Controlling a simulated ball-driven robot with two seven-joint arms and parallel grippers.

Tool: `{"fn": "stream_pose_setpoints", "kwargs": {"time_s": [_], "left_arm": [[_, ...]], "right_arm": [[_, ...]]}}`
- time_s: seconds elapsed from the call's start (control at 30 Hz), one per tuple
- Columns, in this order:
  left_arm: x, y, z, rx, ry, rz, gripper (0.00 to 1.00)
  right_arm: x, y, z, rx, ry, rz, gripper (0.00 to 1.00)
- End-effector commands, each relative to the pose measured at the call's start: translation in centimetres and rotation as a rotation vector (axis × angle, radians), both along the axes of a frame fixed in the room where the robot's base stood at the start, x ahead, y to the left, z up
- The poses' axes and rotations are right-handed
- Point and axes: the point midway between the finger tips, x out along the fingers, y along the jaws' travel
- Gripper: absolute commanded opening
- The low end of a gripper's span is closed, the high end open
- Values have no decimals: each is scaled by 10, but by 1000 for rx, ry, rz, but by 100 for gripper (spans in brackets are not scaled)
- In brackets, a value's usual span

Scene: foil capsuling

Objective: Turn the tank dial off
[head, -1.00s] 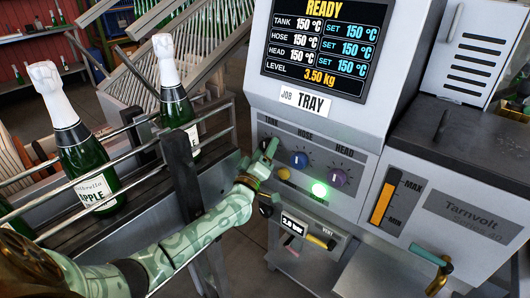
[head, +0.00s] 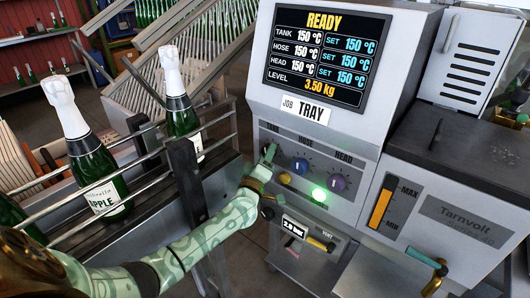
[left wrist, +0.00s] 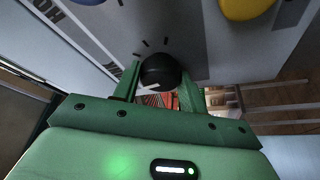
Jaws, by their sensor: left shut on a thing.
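The tank dial (left wrist: 158,70) is a small black round knob on the machine's grey control panel (head: 330,212), with short dark tick marks around part of it. My left gripper (head: 269,153) is at the panel under the TANK label, left of the blue hose dial (head: 301,166). In the left wrist view its two green fingers (left wrist: 158,84) stand on either side of the tank dial, shut on it. In the head view the fingers mostly hide this dial. The screen (head: 326,55) reads READY, with tank at 150 °C. My right gripper is not in view.
The purple head dial (head: 336,183) and a glowing green light (head: 319,194) are right of the hose dial. A yellow button (head: 285,177) is just below my left gripper. Foil-topped bottles (head: 95,160) stand behind rails at left. A teal-handled lever (head: 424,256) sticks out at lower right.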

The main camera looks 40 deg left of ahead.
Motion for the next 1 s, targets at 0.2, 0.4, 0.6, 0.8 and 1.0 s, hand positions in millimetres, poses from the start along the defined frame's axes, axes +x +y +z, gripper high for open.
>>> {"fn": "stream_pose_setpoints", "kwargs": {"time_s": [0.2, 0.4, 0.6, 0.8, 1.0], "left_arm": [[-1, -1, 8, -194, 16, 0, 19], [-1, -2, 8, -384, 30, 0, 19], [-1, -1, 9, -573, 46, 0, 19], [-1, -1, 9, -764, 61, 1, 19], [-1, -2, 9, -953, 77, 0, 19]], "right_arm": [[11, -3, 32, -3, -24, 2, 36], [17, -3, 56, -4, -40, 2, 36], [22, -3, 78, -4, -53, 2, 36], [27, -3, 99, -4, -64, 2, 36], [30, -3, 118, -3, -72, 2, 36]]}}
